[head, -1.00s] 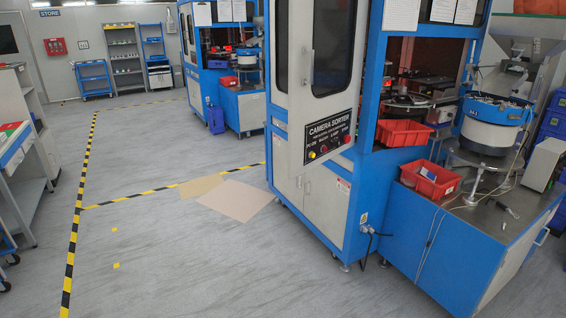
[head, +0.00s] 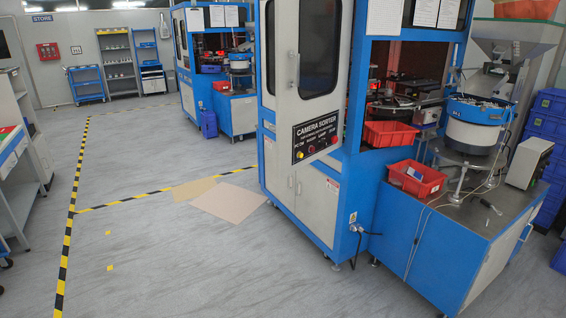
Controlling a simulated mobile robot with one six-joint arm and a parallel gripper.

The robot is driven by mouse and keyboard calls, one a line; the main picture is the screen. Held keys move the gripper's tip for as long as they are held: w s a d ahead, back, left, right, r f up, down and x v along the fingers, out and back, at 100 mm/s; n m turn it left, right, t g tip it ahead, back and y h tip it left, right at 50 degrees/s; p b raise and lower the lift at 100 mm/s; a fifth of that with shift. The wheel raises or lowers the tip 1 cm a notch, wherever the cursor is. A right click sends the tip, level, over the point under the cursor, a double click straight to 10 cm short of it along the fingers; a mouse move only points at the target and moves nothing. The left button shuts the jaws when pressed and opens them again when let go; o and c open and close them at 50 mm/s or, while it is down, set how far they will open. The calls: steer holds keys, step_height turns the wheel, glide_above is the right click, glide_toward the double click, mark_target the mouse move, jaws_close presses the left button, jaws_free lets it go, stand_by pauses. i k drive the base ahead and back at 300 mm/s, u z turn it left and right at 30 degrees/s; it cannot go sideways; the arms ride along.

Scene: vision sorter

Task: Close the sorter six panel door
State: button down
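A blue and white camera sorter (head: 348,215) stands right of the middle in the head view. Its front has a tall white upper door with dark windows (head: 319,45), a black sign panel (head: 317,138) reading CAMERA SORTER with buttons, and a white lower panel (head: 316,198). These front panels look flush with the blue frame; I see no panel clearly swung open. The right side has an open bay (head: 410,85) showing the inside. A second similar sorter (head: 205,60) stands farther back. No number six is readable on either. My gripper is not in view.
Yellow-black tape (head: 66,235) runs along the left.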

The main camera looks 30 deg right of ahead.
mark_target(312, 38)
steer(key=i, duration=1)
steer(key=u, duration=0.05)
